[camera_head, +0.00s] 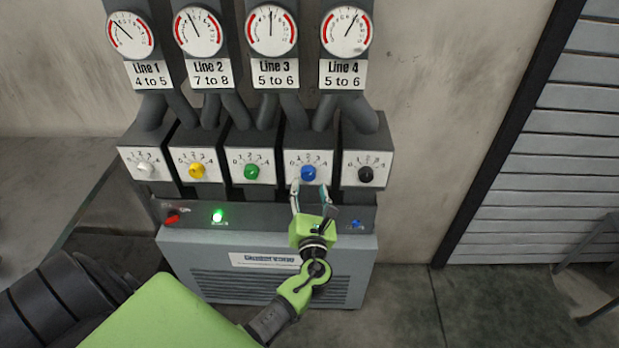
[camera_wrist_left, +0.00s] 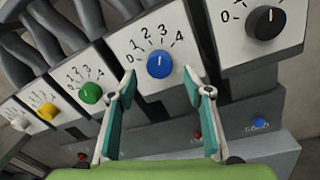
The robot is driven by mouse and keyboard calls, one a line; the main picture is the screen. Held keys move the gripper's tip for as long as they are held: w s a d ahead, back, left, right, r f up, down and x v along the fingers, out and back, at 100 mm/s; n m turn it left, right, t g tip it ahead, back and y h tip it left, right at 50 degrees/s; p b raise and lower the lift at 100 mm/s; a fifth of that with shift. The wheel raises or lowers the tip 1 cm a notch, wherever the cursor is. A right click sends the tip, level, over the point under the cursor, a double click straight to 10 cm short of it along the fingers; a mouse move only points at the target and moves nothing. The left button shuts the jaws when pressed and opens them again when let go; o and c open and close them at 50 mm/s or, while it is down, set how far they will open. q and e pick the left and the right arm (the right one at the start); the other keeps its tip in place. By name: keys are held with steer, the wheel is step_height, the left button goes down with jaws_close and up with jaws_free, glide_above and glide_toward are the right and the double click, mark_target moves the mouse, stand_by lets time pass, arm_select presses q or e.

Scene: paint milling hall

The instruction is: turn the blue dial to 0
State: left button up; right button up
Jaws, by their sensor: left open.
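The blue dial (camera_head: 308,173) is a round knob on a white panel (camera_head: 320,158) with a scale from 0 to 4. In the left wrist view the blue dial (camera_wrist_left: 160,64) has a pale mark pointing roughly up, toward the middle of the scale; I cannot read the exact value. My left gripper (camera_head: 311,190) is open and empty, just below and in front of the dial. In the left wrist view its teal-padded fingers (camera_wrist_left: 160,82) stand apart, one on each side below the dial. I cannot tell whether they touch it. My right gripper is out of view.
The green dial (camera_head: 251,171) is left of the blue one, the black dial (camera_head: 365,174) right. Yellow (camera_head: 196,171) and white (camera_head: 146,170) dials are farther left. Gauges (camera_head: 271,32) hang above. Below is a ledge with a red switch (camera_head: 173,218), green light (camera_head: 217,216) and blue button (camera_head: 355,224).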

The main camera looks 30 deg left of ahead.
mark_target(309, 177)
arm_select(q)
steer(key=shift+x, duration=1.85)
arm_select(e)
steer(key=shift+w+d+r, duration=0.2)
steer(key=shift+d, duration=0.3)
arm_select(q)
steer(key=c, duration=1.1)
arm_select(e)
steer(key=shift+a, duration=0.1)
